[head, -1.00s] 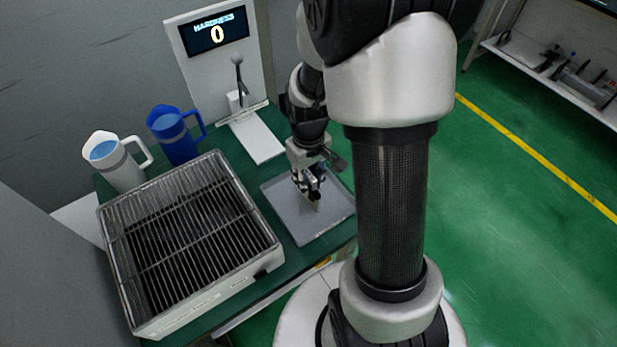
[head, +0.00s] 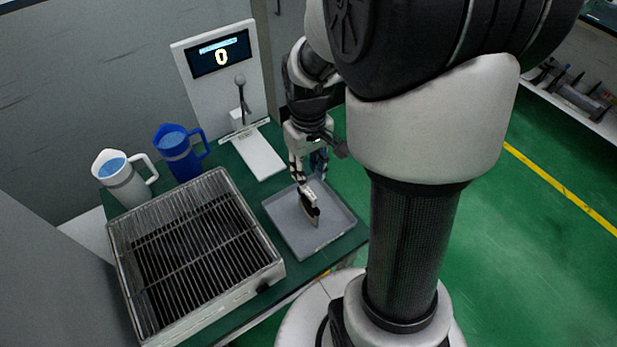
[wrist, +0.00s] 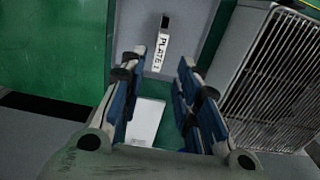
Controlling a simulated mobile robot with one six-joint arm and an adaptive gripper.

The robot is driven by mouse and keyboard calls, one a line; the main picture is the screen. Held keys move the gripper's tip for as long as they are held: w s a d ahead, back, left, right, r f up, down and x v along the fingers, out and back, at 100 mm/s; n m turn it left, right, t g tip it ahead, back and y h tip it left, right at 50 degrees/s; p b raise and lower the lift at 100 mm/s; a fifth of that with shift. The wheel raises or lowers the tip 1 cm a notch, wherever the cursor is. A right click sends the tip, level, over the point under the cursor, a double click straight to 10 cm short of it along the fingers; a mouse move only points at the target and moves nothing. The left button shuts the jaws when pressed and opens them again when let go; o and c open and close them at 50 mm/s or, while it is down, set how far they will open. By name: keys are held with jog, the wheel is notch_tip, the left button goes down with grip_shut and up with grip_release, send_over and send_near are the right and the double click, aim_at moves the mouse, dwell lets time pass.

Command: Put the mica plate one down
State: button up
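The mica plate one (head: 311,212) is in the grey tray (head: 335,238), dark brown with a white label part. In the wrist view its white strip reads "PLATE 1" (wrist: 162,52) and has a dark end; the grey tray (wrist: 192,25) is around it. I cannot tell whether the plate lies flat or stands on edge. My gripper (head: 309,168) is just above the plate in the head view. In the wrist view my gripper (wrist: 160,62) is open, its blue-padded fingers wide apart with nothing between them, and the plate is apart from both.
A wire-grate heater box (head: 195,255) stands left of the tray. A hardness tester (head: 222,75) reading 0 is behind it. A white jug (head: 127,183) and a blue jug (head: 181,155) stand at the back left. The tray is otherwise empty.

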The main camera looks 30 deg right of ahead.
jog(key=s+a+r+t, duration=0.4)
jog(key=s+a+r, duration=0.6)
jog(key=s+r, duration=0.3)
notch_tip(320, 180, up, 2)
jog(key=shift+s+a+r+t, duration=0.15)
jog(key=shift+s+a+t, duration=0.15)
jog(key=shift+a, duration=0.05)
